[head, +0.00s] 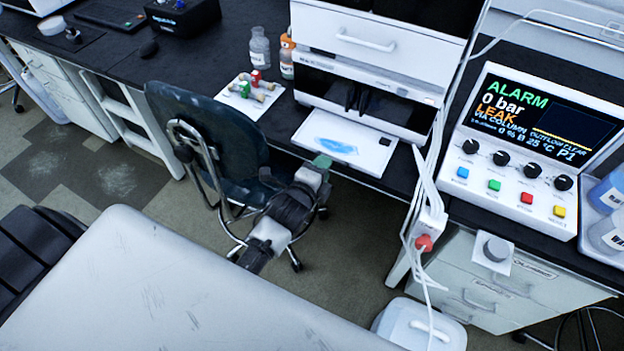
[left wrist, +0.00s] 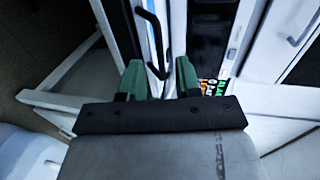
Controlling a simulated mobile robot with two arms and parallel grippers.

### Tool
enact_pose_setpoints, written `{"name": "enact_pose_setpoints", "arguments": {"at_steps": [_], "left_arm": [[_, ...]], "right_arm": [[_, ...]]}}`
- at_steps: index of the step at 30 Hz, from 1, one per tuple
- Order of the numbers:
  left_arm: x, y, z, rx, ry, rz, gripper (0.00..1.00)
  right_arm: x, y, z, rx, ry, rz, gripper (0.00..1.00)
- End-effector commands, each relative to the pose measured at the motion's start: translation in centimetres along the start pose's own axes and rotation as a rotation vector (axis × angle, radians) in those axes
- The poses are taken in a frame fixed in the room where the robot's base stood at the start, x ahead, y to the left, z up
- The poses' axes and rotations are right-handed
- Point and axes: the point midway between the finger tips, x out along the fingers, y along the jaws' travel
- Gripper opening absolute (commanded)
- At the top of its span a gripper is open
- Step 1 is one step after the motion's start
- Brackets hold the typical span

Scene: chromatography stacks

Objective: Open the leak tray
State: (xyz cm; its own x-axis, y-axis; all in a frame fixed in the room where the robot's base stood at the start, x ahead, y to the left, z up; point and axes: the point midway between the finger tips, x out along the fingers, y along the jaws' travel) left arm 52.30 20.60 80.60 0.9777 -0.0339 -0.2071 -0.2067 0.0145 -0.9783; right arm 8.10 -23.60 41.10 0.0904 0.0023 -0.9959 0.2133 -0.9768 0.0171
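The leak tray (head: 315,128) is a flat white tray at the foot of the white instrument stack (head: 350,85). It sticks out over the bench front, with a blue patch of liquid (head: 335,146) on it. My left gripper (head: 321,161), with green fingertips, is just in front of the tray's front edge in the head view. Whether it touches the tray is unclear. In the left wrist view the two green fingers (left wrist: 159,80) stand apart with a gap, and I see nothing clearly held between them. A dark bar handle (left wrist: 153,38) shows beyond them. My right gripper is out of view.
A dark chair (head: 205,130) stands left of my left arm. A control panel (head: 525,140) reading ALARM and LEAK is to the right. Cables and a red knob (head: 424,242) hang beside the stack. A white mat (head: 243,102) with fittings and bottles (head: 260,48) lie left of it.

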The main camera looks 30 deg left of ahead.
Motion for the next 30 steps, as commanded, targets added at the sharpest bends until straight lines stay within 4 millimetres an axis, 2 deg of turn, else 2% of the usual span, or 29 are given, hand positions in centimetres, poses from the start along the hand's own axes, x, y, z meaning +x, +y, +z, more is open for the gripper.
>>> {"name": "enact_pose_setpoints", "arguments": {"at_steps": [1, 6, 12, 30], "left_arm": [[-1.2, 0.1, 0.0, 0.002, 0.000, 0.002, 0.33], [-4.6, 0.2, 0.0, 0.002, 0.000, 0.003, 0.33], [-6.9, 0.1, 0.0, 0.001, 0.000, 0.001, 0.33], [-7.3, 0.1, 0.0, 0.000, 0.000, 0.001, 0.33]], "right_arm": [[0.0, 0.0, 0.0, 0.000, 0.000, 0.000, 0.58], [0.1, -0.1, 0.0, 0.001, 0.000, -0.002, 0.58], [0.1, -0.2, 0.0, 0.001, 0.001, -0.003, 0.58], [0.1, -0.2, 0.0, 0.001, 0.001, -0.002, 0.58]]}}
